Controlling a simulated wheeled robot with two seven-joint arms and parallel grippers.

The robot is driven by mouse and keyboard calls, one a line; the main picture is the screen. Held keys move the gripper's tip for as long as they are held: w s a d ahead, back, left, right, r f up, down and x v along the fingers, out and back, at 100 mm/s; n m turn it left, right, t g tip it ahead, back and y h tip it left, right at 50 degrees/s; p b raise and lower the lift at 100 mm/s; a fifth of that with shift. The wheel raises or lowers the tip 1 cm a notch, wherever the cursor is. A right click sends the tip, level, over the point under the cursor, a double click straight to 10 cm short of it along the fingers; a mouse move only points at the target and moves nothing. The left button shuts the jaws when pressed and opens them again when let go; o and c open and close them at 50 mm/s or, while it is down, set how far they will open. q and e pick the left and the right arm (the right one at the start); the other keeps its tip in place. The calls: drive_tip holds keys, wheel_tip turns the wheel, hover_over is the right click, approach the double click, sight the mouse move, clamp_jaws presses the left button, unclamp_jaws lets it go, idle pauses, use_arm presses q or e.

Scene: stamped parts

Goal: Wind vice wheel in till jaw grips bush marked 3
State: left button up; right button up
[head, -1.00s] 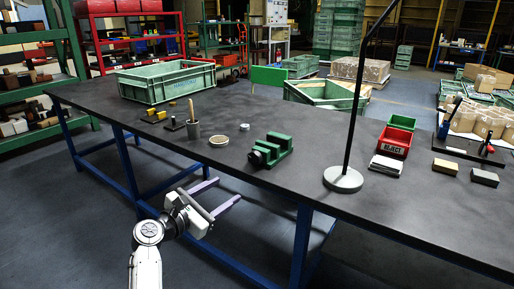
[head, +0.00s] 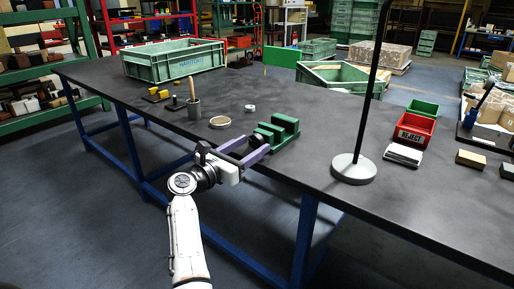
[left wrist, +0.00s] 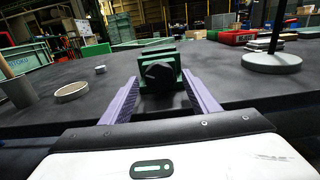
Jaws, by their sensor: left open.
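The green vice (head: 284,127) sits near the front edge of the dark bench. Its black wheel (left wrist: 159,74) faces me in the left wrist view, with the green vice body (left wrist: 160,54) behind it. My left gripper (head: 257,145) is open, with its purple fingers pointing at the wheel end of the vice. In the left wrist view my left gripper (left wrist: 161,80) has one finger on each side of the wheel, apart from it as far as I can tell. I cannot make out a bush marked 3 or any bush in the jaw. My right gripper is not in view.
A shallow round dish (head: 219,122), a small pale ring (head: 249,108) and a grey pot (head: 193,109) stand left of the vice. A lamp base (head: 353,170) stands to its right, with a red bin (head: 414,129) beyond. A green crate (head: 175,64) is at the back left.

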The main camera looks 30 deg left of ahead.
use_arm(q)
drive_tip(key=shift+r, duration=0.1)
drive_tip(key=c, duration=1)
drive_tip(key=shift+c, duration=0.2)
drive_tip(key=shift+m, duration=0.4)
